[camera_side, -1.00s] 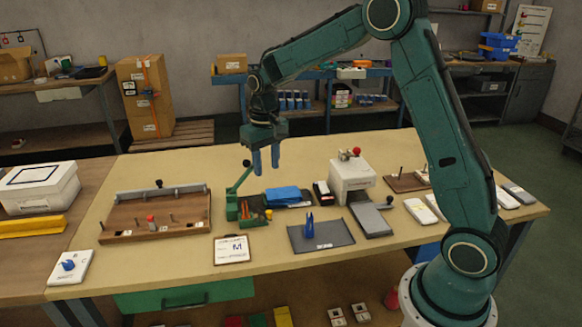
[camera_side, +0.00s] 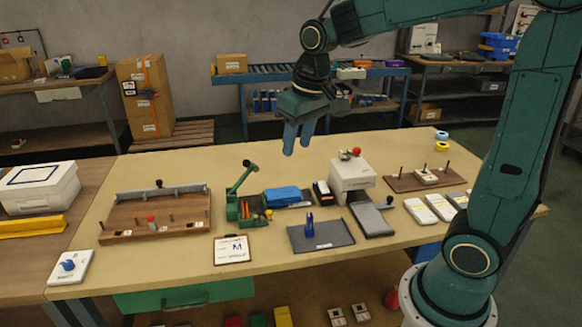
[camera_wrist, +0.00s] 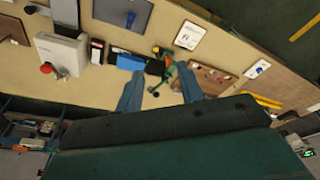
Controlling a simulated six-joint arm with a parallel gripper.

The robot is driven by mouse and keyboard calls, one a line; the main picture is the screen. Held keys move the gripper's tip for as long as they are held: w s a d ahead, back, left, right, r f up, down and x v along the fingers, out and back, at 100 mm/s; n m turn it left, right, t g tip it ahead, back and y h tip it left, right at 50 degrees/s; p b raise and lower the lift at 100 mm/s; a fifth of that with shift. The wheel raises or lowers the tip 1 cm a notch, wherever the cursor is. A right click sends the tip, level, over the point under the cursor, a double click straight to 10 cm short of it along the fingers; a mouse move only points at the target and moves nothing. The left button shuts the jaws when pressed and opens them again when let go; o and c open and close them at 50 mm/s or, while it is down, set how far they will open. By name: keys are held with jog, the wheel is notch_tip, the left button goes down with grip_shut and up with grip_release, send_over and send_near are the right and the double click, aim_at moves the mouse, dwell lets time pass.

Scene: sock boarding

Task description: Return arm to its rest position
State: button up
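My gripper (camera_side: 297,146) hangs in the air above the back of the tan table (camera_side: 375,262), with its two blue fingers pointing down. In the wrist view my gripper (camera_wrist: 158,78) shows its fingers apart with nothing between them, so it is open and empty. It is well above the blue folded stack (camera_side: 283,195) and the green lever device (camera_side: 243,207), touching neither. My arm is raised, with its elbow partly beyond the top of the side view.
A white press with a red knob (camera_side: 352,178) stands right of centre. A wooden pegged board (camera_side: 170,222) lies left. A dark mat (camera_side: 320,236) with a blue upright piece and a clipboard (camera_side: 232,250) lie in front. The air around my gripper is clear.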

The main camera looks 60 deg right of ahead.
jog(key=s+a+r+n+t, duration=0.1)
jog(key=s+a+t, duration=0.2)
jog(key=s, duration=1.4)
jog(key=shift+n, duration=0.4)
